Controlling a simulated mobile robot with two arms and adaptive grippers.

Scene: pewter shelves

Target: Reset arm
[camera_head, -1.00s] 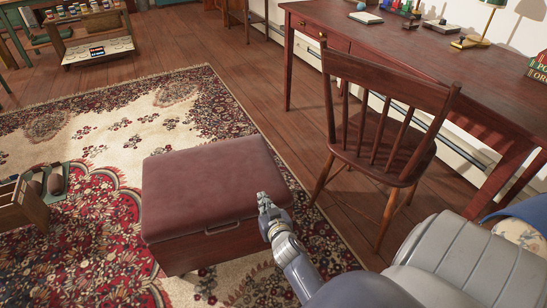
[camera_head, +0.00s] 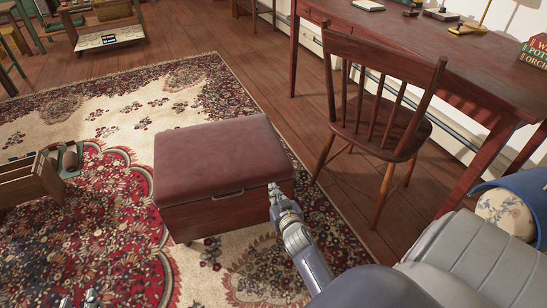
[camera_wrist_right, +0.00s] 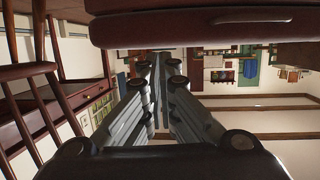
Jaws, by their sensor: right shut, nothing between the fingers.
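My right gripper (camera_head: 274,188) is shut and empty. In the head view it overlaps the lower right front corner of a red-topped ottoman (camera_head: 215,158); I cannot tell whether they touch. In the right wrist view, its grey fingers (camera_wrist_right: 161,72) run together with nothing between them. Two metal fingertips of my left gripper (camera_head: 79,300) show at the bottom left edge of the head view, apart from each other. The rest of it is out of frame.
A wooden chair (camera_head: 378,95) and a red-brown desk (camera_head: 480,65) stand at the right. A wooden box (camera_head: 28,180) is at the left on the patterned rug (camera_head: 105,240). A blue container (camera_head: 525,190) is at the right edge. The floor behind the ottoman is open.

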